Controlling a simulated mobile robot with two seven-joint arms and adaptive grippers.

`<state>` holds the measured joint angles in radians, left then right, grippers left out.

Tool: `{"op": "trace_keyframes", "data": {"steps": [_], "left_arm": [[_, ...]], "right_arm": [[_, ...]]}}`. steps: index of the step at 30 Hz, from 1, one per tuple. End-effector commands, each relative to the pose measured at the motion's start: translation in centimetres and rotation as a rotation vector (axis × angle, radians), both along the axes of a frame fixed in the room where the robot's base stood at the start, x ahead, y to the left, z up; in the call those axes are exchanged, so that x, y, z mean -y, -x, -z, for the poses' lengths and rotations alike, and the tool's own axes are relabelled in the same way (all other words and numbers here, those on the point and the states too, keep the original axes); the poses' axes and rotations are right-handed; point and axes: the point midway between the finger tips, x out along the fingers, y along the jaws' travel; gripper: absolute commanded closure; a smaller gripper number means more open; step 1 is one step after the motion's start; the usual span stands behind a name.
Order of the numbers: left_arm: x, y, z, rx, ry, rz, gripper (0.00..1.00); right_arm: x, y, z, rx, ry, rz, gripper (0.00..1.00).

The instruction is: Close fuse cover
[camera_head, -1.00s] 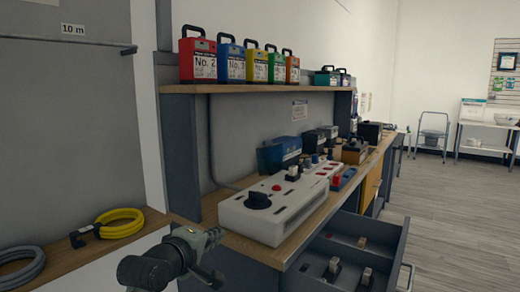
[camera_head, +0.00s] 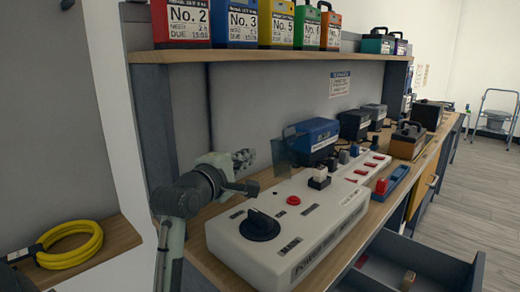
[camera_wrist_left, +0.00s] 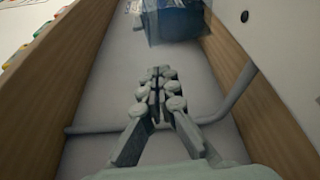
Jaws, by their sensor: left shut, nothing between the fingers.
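A see-through panel (camera_head: 283,155), which looks like the fuse cover, stands out at the left side of a blue box (camera_head: 315,134) on the workbench. In the left wrist view, the clear panel (camera_wrist_left: 178,27) shows at the top, in front of the blue box. My left gripper (camera_head: 250,172) is shut and empty, above the back edge of the bench and left of the panel, apart from it. Its fingertips (camera_wrist_left: 160,73) show together in the left wrist view, pointing toward the box. My right gripper is not in view.
A shelf (camera_head: 250,54) with several coloured cases runs above. An open drawer (camera_head: 430,258) juts out at the lower right. A yellow cable coil (camera_head: 70,245) lies at left.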

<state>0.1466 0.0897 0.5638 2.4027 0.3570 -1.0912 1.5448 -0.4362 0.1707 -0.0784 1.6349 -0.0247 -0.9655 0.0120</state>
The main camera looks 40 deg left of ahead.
Motion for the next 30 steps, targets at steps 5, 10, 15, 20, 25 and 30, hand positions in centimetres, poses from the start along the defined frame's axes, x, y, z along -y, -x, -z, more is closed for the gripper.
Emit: {"op": "trace_keyframes", "data": {"steps": [5,10,15,20,25,30], "left_arm": [[-0.8,-3.1,0.1,-0.001,0.0,0.001,1.0],[-1.5,-6.0,0.3,-0.001,-0.002,0.001,1.0],[-2.1,-8.0,0.4,-0.001,-0.001,0.0,1.0],[-2.2,-8.7,0.5,-0.001,-0.001,0.0,1.0],[-2.2,-8.8,0.6,-0.001,-0.001,0.0,1.0],[-2.3,-8.8,0.6,-0.001,-0.002,0.0,1.0]], "right_arm": [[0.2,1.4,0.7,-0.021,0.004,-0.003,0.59],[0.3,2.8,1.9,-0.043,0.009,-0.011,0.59],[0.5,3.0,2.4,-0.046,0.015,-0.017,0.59],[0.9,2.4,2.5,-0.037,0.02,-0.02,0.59],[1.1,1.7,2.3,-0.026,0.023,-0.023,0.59],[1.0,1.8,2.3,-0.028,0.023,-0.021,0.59]]}}
